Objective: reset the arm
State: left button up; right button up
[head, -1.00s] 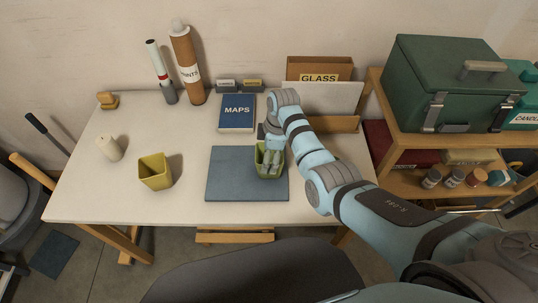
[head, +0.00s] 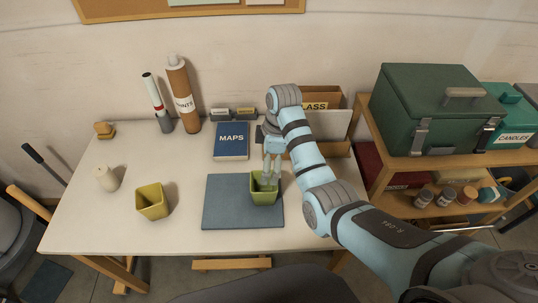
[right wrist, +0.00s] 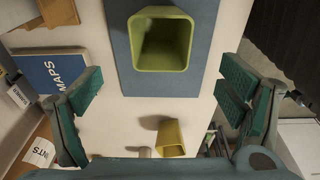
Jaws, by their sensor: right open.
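My right arm comes in from the right in the head view, and its gripper (head: 271,172) hangs over the green square cup on the mat. In the right wrist view the gripper (right wrist: 160,105) is open, its green pads wide apart with nothing between them. The green cup (head: 263,196) stands upright on the blue-grey mat (head: 222,212); in the wrist view the cup (right wrist: 160,45) lies ahead of the fingertips, apart from both pads. My left gripper is not in view.
A second yellow-green cup (head: 152,201) and a cream bottle (head: 107,179) stand on the left of the table (head: 185,160). Behind are the MAPS book (head: 231,140), upright tubes (head: 182,95) and the GLASS box (head: 320,97). A shelf holds a green toolbox (head: 432,105) at right.

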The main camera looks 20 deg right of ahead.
jog(key=shift+d+r, duration=0.1)
jog(key=shift+r, duration=0.75)
